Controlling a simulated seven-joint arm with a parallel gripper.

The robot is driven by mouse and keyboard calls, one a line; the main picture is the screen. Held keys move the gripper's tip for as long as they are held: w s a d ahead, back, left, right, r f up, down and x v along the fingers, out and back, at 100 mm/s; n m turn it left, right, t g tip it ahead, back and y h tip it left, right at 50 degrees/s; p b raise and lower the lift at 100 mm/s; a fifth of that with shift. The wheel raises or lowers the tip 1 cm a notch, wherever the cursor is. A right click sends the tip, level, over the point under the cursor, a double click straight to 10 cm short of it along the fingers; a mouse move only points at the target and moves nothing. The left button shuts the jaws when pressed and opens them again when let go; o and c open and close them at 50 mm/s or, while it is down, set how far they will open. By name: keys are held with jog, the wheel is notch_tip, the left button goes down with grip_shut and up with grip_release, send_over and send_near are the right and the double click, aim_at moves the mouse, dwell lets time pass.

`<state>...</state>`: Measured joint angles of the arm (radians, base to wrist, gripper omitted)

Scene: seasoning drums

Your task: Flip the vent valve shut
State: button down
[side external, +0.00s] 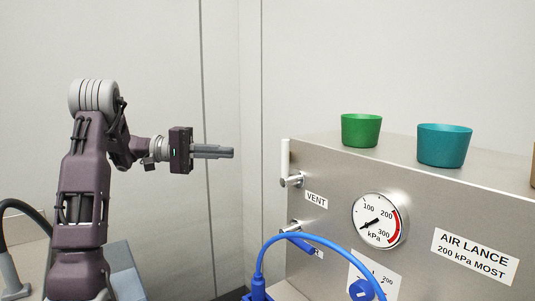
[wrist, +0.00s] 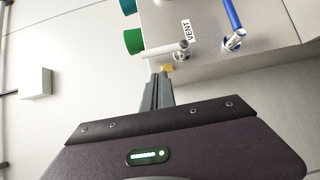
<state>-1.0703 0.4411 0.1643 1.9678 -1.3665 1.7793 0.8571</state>
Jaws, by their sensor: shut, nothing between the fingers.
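The vent valve has a white lever (side external: 285,158) that stands upright from its metal pivot (side external: 292,181), at the left end of the steel panel. The VENT label (side external: 316,200) is just below and right of it. In the wrist view the white lever (wrist: 160,51) lies across the picture, just beyond my fingertips. My gripper (side external: 232,152) is shut and empty. It points level towards the panel, at about lever height and apart from the lever in the side view. In the wrist view, my gripper (wrist: 158,75) shows its fingers together; whether they touch the lever cannot be told there.
A second valve with a blue lever (side external: 300,243) sits below the vent valve. A blue hose (side external: 318,241) loops in front of the panel. A pressure gauge (side external: 380,220) is further right. Green (side external: 361,130) and teal (side external: 444,146) cups stand on the panel box.

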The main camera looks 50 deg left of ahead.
jog(key=shift+s+a+t, duration=0.2)
jog(key=shift+a+t, duration=0.4)
jog(key=shift+a, duration=0.6)
jog(key=s+d+x, duration=0.1)
jog(key=d+x, duration=0.1)
jog(key=x, duration=1.1)
jog(key=shift+s, duration=0.3)
